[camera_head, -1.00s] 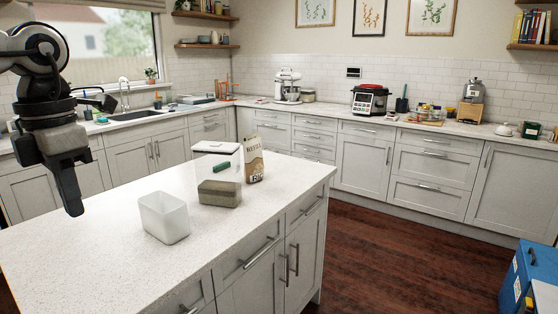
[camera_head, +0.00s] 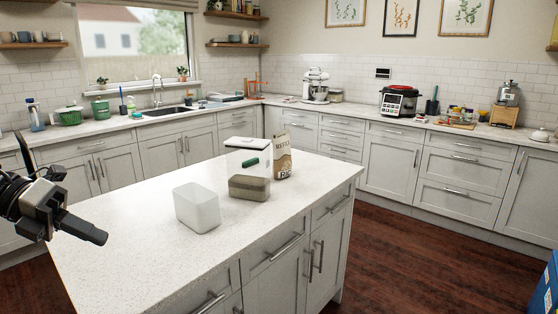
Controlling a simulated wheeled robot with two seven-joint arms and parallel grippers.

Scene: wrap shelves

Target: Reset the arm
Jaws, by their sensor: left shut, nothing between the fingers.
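My left arm comes in at the left edge of the head view. Its black gripper (camera_head: 92,232) is shut and empty, pointing right over the left edge of the white island counter (camera_head: 130,262). It is apart from everything on the counter. My right gripper is not in view.
The island's left part is bare. Dark wood floor (camera_head: 420,260) is open at the right.

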